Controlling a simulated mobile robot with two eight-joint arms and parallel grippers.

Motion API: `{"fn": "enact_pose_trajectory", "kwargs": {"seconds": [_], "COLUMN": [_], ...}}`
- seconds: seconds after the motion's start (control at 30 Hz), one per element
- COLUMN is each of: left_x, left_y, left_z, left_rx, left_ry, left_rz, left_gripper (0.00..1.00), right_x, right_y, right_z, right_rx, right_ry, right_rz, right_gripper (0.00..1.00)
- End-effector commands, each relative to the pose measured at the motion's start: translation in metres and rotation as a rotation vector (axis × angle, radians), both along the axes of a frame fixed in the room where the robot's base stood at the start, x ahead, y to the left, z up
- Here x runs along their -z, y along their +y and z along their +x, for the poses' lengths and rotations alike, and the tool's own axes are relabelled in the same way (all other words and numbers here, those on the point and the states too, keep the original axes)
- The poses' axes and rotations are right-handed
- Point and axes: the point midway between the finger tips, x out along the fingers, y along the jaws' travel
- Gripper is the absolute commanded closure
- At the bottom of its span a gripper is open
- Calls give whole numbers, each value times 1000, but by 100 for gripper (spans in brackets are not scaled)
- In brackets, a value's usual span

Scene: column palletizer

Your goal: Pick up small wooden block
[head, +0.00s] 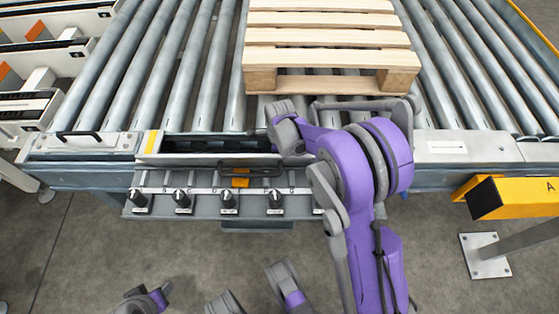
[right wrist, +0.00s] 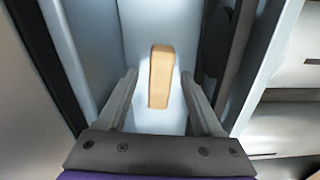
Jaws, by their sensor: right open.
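The small wooden block (right wrist: 161,76) is tan and oblong. In the right wrist view it lies in a narrow grey trough, lengthwise between my fingers. My right gripper (right wrist: 159,84) is open, with one finger on each side of the block and a visible gap to both. I cannot tell how far above it the fingertips are. In the head view my purple right arm reaches the dark slot (head: 215,145) at the conveyor's front edge. The arm hides the right fingertips, and I cannot make out the block there. My left gripper is not clearly in view.
A wooden pallet (head: 330,40) rests on the conveyor rollers (head: 205,75) behind my right arm. A panel with several black knobs (head: 228,200) sits below the slot. A yellow guard post (head: 515,197) stands at the right. The floor in front is partly clear.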

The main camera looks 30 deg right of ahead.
Motion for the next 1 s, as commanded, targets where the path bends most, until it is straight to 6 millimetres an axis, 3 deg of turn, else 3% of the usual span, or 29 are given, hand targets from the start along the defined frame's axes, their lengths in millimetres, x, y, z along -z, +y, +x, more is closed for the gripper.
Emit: {"fn": "enact_pose_trajectory", "kwargs": {"seconds": [0.07, 0.4, 0.43, 0.77, 0.87, 1.0], "left_x": [0, 0, 0, -1, -3, -12], "left_y": [0, 0, 0, 0, 0, 0], "left_z": [0, 0, 0, 0, -1, -2], "left_rx": [0, 0, 0, 0, 0, 0], "left_ry": [0, 0, 0, 0, 0, -2], "left_rz": [0, 0, 0, 0, 0, 0], "left_gripper": [50, 50, 50, 50, 50, 50], "right_x": [0, 0, 0, -2, -10, -36], "right_y": [0, 0, 0, 0, 0, 0], "right_z": [0, 0, 0, 0, 0, -1], "right_rx": [0, 0, 0, 0, 0, 0], "right_ry": [0, 0, 0, 0, 0, 0], "right_rz": [0, 0, 0, 0, 0, 0], "right_gripper": [36, 97, 100, 100, 100, 100]}}
